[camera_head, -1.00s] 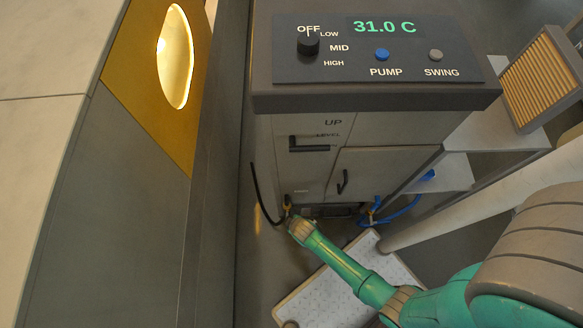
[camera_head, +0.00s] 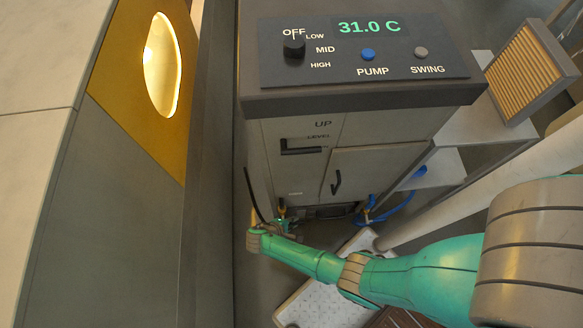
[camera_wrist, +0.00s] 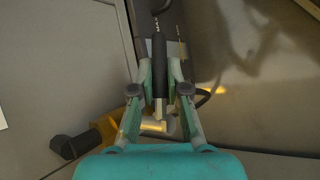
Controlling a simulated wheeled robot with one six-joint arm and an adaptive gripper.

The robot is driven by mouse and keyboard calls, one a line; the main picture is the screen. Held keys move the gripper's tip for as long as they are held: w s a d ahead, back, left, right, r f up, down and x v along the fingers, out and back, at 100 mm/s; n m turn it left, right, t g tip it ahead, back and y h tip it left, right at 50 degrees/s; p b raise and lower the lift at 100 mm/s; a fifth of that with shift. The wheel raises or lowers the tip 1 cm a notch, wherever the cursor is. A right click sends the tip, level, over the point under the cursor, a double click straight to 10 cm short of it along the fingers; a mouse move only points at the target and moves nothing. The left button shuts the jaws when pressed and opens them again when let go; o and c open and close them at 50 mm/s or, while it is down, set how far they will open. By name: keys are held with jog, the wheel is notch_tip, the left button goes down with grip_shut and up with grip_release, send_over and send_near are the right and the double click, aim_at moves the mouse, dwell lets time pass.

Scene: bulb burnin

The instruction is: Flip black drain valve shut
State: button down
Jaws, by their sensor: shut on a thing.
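The black drain valve lever (camera_wrist: 159,62) shows in the wrist view as a dark bar standing lengthwise between my fingers. My gripper (camera_wrist: 160,78) is shut on it, with one green finger on each side. A pale metal piece (camera_wrist: 158,125) sits at the lever's lower end. A brass-coloured body (camera_wrist: 108,130) with a black end (camera_wrist: 70,147) lies to the lower left. In the head view my gripper (camera_head: 282,225) is low at the cabinet's front left corner, small and partly hidden by my wrist. The lever cannot be made out clearly there.
The cabinet (camera_head: 385,135) stands above, with its control panel (camera_head: 365,50) reading 31.0 C. A thin black hose (camera_head: 252,190) runs beside its left edge, close to a wall. A blue hose (camera_head: 395,213) lies to the right.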

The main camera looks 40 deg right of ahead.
jog(key=shift+r+n+g+h, duration=0.15)
jog(key=shift+r+g+h, duration=0.15)
jog(key=shift+h, duration=0.3)
jog(key=shift+r+n+g+h, duration=0.2)
jog(key=shift+g+h, duration=0.2)
jog(key=shift+h, duration=0.2)
jog(key=shift+r+h, duration=0.1)
jog(key=shift+h, duration=0.2)
jog(key=c, duration=1.2)
grip_release()
jog(key=shift+o, duration=0.2)
jog(key=v, duration=1.2)
jog(key=shift+w, duration=0.1)
